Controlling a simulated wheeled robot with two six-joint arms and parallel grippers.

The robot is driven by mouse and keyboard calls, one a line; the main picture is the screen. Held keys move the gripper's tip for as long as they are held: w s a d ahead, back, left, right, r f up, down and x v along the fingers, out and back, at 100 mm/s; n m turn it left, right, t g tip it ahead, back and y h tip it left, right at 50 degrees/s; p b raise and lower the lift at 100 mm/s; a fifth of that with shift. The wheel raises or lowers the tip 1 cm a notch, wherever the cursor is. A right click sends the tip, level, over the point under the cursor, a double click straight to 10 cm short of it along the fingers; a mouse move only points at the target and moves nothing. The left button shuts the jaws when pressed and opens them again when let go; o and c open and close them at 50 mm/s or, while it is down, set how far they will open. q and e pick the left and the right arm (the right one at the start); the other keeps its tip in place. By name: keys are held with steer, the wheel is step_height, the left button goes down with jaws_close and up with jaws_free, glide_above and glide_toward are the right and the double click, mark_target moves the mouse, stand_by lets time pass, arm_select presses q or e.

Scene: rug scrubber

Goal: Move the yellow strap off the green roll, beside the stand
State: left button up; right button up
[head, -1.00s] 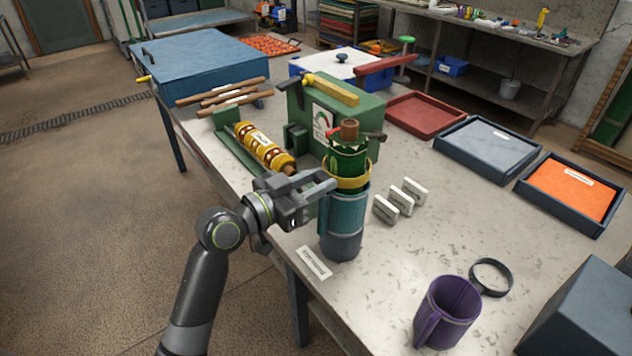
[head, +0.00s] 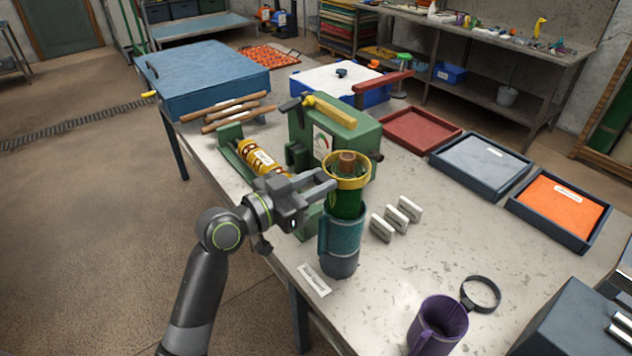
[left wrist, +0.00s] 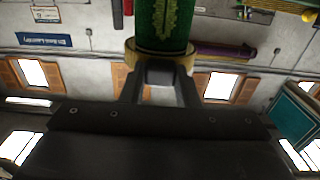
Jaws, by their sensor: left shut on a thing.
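The yellow strap (head: 334,184) is a ring around the top end of the green roll (head: 346,205). The roll's brown core (head: 347,162) shows inside the ring. The roll stands upright in the teal stand (head: 341,240) near the table's front edge. My left gripper (head: 328,182) is shut on the strap from the left side. In the left wrist view the strap (left wrist: 131,54) also shows around the green roll (left wrist: 165,22), at my fingers (left wrist: 160,82). My right gripper is not in view.
A green machine (head: 350,140) with a gauge stands close behind. Several white blocks (head: 396,218) are to the right of the stand, and a purple mug (head: 438,325) is at the front. A label card (head: 314,280) lies by the stand's foot. Bare table lies between blocks and mug.

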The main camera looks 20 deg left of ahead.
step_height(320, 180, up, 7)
steer(key=p, duration=0.7)
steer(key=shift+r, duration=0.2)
stand_by(0.4)
